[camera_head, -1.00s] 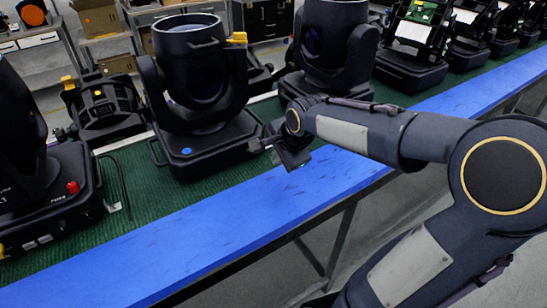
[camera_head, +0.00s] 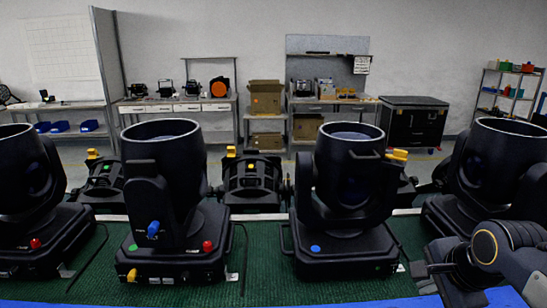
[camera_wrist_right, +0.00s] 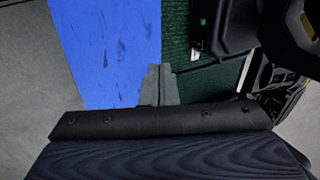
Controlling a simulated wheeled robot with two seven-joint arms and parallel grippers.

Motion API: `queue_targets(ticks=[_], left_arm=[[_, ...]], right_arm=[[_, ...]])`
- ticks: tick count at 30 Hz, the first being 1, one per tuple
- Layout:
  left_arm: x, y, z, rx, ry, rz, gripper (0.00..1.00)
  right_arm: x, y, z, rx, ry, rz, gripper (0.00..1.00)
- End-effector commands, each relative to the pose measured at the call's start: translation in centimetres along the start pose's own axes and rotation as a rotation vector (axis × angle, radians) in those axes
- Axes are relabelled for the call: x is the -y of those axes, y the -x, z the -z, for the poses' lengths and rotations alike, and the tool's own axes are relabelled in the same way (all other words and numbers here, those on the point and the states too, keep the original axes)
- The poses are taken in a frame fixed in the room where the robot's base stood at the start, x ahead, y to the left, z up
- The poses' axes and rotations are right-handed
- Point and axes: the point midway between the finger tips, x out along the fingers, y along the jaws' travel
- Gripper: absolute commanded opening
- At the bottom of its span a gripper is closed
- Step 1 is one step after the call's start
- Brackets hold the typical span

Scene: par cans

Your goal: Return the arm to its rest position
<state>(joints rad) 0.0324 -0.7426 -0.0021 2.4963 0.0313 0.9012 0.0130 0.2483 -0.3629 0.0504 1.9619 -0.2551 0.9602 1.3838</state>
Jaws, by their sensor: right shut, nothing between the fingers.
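My right arm (camera_head: 505,252) comes in at the lower right of the head view, low over the bench's front edge. Its gripper (camera_head: 424,272) points left, close to the base of the moving-head light with a blue dot (camera_head: 345,170); I cannot tell the exact gap. In the right wrist view the grey fingers (camera_wrist_right: 158,86) are shut and empty, over the seam between the blue edge strip and the green mat. My left gripper is in neither view.
Several black moving-head lights, one with blue, red and yellow knobs (camera_head: 165,190), stand on the green mat (camera_head: 265,275). The blue front edge (camera_wrist_right: 110,50) is bare beside the gripper. Workbenches, cardboard boxes (camera_head: 265,97) and a black case (camera_head: 413,122) stand behind.

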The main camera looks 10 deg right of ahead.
Motion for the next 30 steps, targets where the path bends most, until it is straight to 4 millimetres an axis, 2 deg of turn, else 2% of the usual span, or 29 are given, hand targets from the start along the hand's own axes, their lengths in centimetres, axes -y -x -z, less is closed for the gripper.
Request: queue_targets(ticks=[5,9,12,15,20,30], left_arm=[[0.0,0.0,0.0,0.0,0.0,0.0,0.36],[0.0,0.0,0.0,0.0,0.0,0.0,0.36],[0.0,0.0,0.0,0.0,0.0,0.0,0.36],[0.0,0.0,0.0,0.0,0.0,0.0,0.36],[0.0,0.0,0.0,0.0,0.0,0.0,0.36],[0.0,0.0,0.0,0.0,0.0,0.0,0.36]], right_arm=[[-4.5,-0.1,-4.8,0.107,0.415,0.028,0.0],[-9.0,-0.6,-8.9,0.203,0.821,0.093,0.0],[-11.7,-1.0,-11.3,0.252,1.058,0.149,0.0],[-13.6,-1.3,-12.8,0.281,1.222,0.196,0.0],[-14.7,-1.5,-13.7,0.298,1.331,0.23,0.0],[-14.7,-1.5,-13.7,0.298,1.335,0.23,0.0]])
